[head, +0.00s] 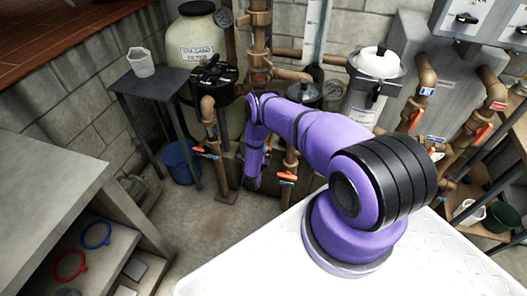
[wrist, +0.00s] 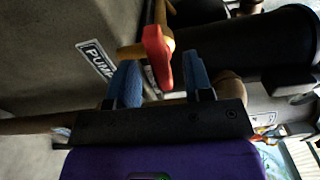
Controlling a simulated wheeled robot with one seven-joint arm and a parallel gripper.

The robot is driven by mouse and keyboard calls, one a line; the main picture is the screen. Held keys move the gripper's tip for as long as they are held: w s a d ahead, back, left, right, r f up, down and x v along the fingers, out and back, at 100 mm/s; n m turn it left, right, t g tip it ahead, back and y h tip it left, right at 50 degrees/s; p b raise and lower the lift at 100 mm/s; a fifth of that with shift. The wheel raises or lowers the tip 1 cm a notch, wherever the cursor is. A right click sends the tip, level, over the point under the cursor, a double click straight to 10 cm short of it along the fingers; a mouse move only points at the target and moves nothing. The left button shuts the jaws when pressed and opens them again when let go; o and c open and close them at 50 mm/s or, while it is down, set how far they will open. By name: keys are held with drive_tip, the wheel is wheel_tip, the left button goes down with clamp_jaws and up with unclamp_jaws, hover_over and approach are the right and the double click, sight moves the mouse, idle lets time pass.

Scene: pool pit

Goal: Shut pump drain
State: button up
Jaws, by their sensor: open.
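In the wrist view, a red-orange valve handle (wrist: 157,56) on a brass-coloured body stands just ahead of my gripper (wrist: 161,68). The two blue fingers are open, one on each side of the handle's near end, with gaps visible; I cannot tell whether either touches. A white label starting "PUMP" (wrist: 97,60) is on the surface to the left; the rest of its text is hidden. In the head view my purple arm reaches down among the pipes; its end hides this handle and the fingers cannot be made out.
Orange-handled valves (head: 287,178) and (head: 207,153) sit on pipes near my arm. A sand filter tank (head: 202,35), a small table (head: 150,88) and a blue bucket (head: 182,162) stand behind and left. A dark cylindrical body (wrist: 255,45) crowds the wrist view's right.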

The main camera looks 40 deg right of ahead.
drive_tip(key=v, duration=0.7)
idle(0.3)
